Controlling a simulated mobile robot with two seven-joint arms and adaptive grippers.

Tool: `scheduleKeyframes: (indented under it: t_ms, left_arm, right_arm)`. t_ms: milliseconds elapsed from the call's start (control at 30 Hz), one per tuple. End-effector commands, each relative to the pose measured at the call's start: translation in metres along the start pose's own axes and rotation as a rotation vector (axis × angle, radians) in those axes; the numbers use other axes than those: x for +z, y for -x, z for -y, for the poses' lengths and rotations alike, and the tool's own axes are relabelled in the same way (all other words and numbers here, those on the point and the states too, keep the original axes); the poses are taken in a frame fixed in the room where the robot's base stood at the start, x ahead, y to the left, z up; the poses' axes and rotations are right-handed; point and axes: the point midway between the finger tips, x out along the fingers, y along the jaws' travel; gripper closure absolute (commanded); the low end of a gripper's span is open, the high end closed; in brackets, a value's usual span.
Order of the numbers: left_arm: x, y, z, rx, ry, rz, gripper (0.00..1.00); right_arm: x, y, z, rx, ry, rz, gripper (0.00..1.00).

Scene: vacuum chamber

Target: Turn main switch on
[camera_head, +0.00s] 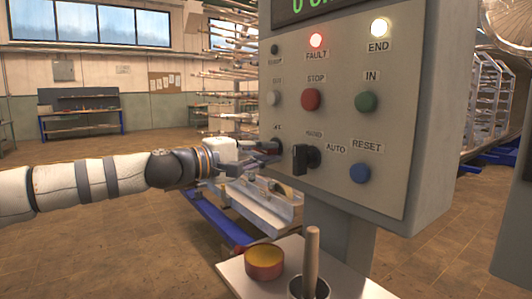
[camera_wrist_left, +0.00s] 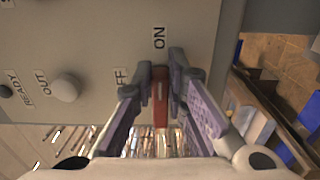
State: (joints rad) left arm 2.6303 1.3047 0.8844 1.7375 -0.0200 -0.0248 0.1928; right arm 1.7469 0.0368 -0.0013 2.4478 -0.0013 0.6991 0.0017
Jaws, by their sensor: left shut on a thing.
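The main switch shows in the left wrist view as a red handle (camera_wrist_left: 160,95) on the grey panel, with an OFF label (camera_wrist_left: 121,78) to its left and an ON label (camera_wrist_left: 159,37) beyond its far end. The handle's length lies roughly in line with the ON label. My left gripper (camera_wrist_left: 162,80) has a finger on each side of the red handle and is shut on it. In the head view my left gripper (camera_head: 268,149) is at the panel's lower left and hides most of the switch. My right gripper is not in view.
The control panel (camera_head: 340,60) has a black selector (camera_head: 305,158) just right of my left gripper, a red STOP button (camera_head: 311,99), a green IN button (camera_head: 366,101) and a blue RESET button (camera_head: 360,173). FAULT and END lamps glow. A red tin (camera_head: 264,262) stands on a shelf below.

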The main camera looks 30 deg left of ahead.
Motion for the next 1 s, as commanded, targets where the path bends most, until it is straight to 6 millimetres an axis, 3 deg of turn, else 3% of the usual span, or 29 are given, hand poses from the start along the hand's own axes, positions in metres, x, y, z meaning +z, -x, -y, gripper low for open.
scheduleKeyframes:
  t_ms: [400,433,500,900,1000]
  left_arm:
    - [-0.0015,0.0002,-0.0025,0.005,-0.011,-0.005,1.00]
    - [-0.0015,0.0002,-0.0026,0.005,-0.011,-0.005,0.82]
    - [-0.0014,0.0002,-0.0024,0.004,-0.011,-0.005,0.67]
    - [-0.0004,0.0001,-0.0009,0.002,-0.005,-0.001,0.67]
    - [-0.0002,0.0006,-0.0052,0.004,0.064,-0.001,0.67]
  right_arm:
    - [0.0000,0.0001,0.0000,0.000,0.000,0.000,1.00]
    - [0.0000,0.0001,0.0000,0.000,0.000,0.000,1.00]
    - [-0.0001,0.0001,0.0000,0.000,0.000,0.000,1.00]
    - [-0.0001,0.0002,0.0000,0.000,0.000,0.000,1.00]
    - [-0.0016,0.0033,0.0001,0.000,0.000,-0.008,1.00]
